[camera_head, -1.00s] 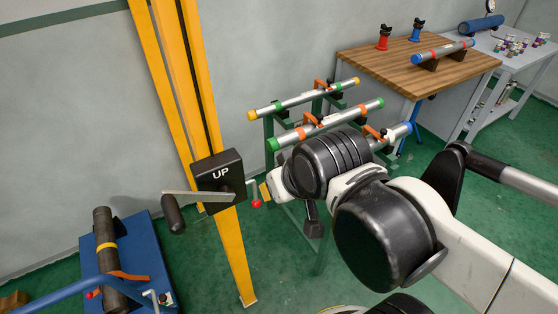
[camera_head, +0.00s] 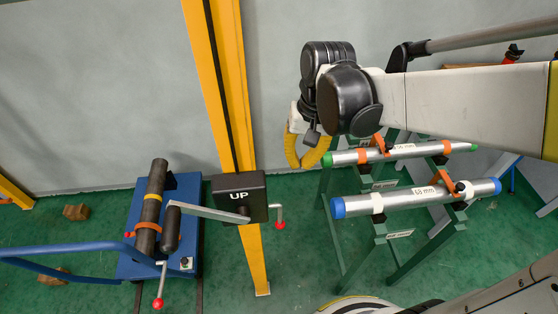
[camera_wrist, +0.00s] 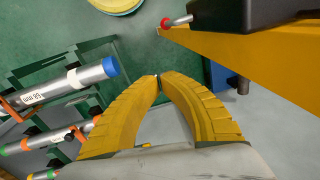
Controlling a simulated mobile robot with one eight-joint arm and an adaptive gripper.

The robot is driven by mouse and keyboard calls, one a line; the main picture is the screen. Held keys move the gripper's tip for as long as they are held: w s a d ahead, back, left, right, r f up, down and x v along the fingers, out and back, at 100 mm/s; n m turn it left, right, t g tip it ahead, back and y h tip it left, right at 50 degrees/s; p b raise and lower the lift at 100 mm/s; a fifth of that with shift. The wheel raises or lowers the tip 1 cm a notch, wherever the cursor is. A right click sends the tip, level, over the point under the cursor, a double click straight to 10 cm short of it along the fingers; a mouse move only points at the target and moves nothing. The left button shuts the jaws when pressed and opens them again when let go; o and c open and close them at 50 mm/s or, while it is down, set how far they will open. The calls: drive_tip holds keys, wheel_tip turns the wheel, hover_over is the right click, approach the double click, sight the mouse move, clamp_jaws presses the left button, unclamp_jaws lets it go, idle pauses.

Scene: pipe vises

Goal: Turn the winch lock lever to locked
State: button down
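The winch is a black box marked UP (camera_head: 239,198) on a yellow post. Its small metal lock lever with a red knob (camera_head: 280,224) sticks out on the box's right side, knob hanging down. In the wrist view the red knob (camera_wrist: 165,22) shows at the top, beside the black box (camera_wrist: 250,12). My gripper (camera_head: 306,164) has yellow fingers and is above and right of the lever, apart from it. In the wrist view my gripper's fingertips (camera_wrist: 158,77) come together with nothing visible between them. The winch's crank arm points left to a black grip (camera_head: 171,228).
A green rack with pipes (camera_head: 415,198) stands to the right. A blue stand with a dark pipe (camera_head: 150,205) is at left, with a blue rail in front. The yellow post (camera_head: 222,90) rises behind the winch. Green floor between post and rack is clear.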

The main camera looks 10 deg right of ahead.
sight(280, 216)
drive_tip(key=s+a+f+g+b, duration=0.1)
drive_tip(key=a+f+b, duration=0.1)
drive_tip(key=f, duration=0.5)
drive_tip(key=s+a+f+g+b, duration=0.1)
drive_tip(key=s+a+f+b, duration=0.1)
drive_tip(key=f, duration=0.6)
drive_tip(key=shift+s+a+b, duration=0.2)
drive_tip(key=shift+b, duration=0.2)
